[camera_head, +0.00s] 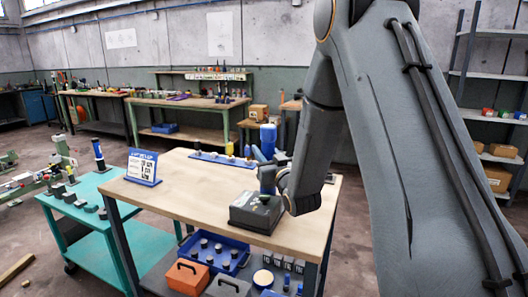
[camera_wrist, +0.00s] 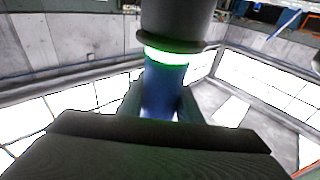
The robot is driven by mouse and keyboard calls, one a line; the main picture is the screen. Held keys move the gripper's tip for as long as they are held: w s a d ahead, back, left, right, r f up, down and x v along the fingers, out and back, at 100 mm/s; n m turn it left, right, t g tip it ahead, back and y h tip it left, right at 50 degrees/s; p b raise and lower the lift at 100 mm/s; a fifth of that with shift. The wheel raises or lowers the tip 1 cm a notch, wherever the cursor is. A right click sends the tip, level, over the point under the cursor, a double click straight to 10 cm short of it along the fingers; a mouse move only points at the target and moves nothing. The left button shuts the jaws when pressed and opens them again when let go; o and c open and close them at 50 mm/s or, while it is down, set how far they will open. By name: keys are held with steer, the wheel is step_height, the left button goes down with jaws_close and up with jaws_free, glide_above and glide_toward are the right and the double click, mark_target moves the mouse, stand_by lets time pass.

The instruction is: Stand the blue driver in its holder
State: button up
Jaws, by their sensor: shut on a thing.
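In the wrist view, my gripper (camera_wrist: 160,108) is closed around a blue shaft (camera_wrist: 162,85). A bright green ring and a wide dark grey cylinder (camera_wrist: 176,22) adjoin the shaft above the fingers; I take this to be the blue driver. In the head view, my gripper (camera_head: 282,180) is over the right part of the wooden table, beside a blue upright piece (camera_head: 267,178). My arm hides part of it. A blue strip with small pale pieces (camera_head: 222,159) lies along the table's back edge; I cannot tell whether it is the holder.
A dark grey box with a green knob (camera_head: 256,212) sits at the table's front right. A white sign (camera_head: 143,167) stands at the left corner. Blue upright objects (camera_head: 268,140) are behind my gripper. A teal cart (camera_head: 92,205) stands left. The table's middle is clear.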

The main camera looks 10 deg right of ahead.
steer(key=shift+f, duration=0.1)
stand_by(0.6)
steer(key=o, duration=1.3)
steer(key=shift+f, duration=0.15)
